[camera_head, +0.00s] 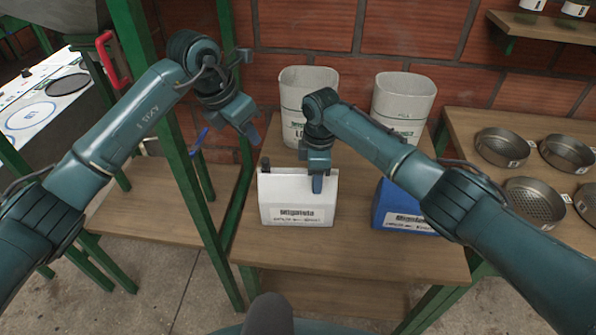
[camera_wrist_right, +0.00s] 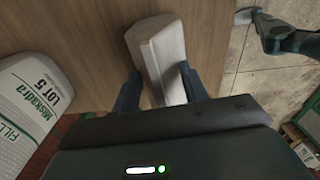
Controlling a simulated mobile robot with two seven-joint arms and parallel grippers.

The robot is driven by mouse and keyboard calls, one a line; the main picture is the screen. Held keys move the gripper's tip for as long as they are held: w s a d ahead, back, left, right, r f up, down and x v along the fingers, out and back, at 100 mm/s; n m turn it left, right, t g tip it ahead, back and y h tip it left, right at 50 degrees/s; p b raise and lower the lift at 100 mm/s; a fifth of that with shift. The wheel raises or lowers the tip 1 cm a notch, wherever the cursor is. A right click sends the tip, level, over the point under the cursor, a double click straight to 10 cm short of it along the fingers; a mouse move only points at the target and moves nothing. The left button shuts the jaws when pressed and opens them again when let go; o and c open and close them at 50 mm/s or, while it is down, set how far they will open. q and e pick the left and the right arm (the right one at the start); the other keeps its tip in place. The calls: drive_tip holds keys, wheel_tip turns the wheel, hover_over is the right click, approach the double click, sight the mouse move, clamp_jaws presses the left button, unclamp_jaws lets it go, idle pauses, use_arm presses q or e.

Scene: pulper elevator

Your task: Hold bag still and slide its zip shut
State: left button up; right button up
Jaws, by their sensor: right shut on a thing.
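The white bag (camera_head: 290,200) with a printed label stands upright on the wooden bench. A dark slider (camera_head: 265,163) sits at the left end of its top edge. My right gripper (camera_head: 317,183) is over the right part of the bag's top and is shut on it. In the right wrist view the pale bag (camera_wrist_right: 160,50) lies between the two fingers. My left gripper (camera_head: 252,97) is empty with its fingers apart, raised above and left of the bag, clear of the slider. The zip teeth are too small to make out.
A blue bag (camera_head: 395,205) stands on the right, partly hidden by my right arm. Two tall pale containers (camera_head: 308,85) (camera_head: 405,95) stand behind, near the brick wall. A green post (camera_head: 190,200) rises left of the bench. Several round sieves (camera_head: 500,147) lie on the right-hand table.

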sight(266, 165)
use_arm(q)
drive_tip(key=f+m+t+h, duration=0.1)
drive_tip(key=f, duration=0.1)
drive_tip(key=w+a+f+m+h, duration=0.1)
drive_tip(key=f, duration=0.1)
drive_tip(key=f+m+t, duration=0.1)
drive_tip(key=f+m, duration=0.1)
drive_tip(key=shift+w+a+f+t+h, duration=0.2)
drive_tip(key=shift+w+f+t+h, duration=0.1)
drive_tip(key=shift+h, duration=0.1)
clamp_jaws()
drive_tip(key=s+a+f+m+t+h, duration=0.5)
drive_tip(key=s+a+m+t, duration=0.35)
drive_tip(key=m, duration=0.35)
drive_tip(key=s+d+x, duration=0.1)
drive_tip(key=d+x, duration=0.1)
drive_tip(key=x, duration=0.9)
drive_tip(key=shift+s+r, duration=0.2)
drive_tip(key=shift+r, duration=0.25)
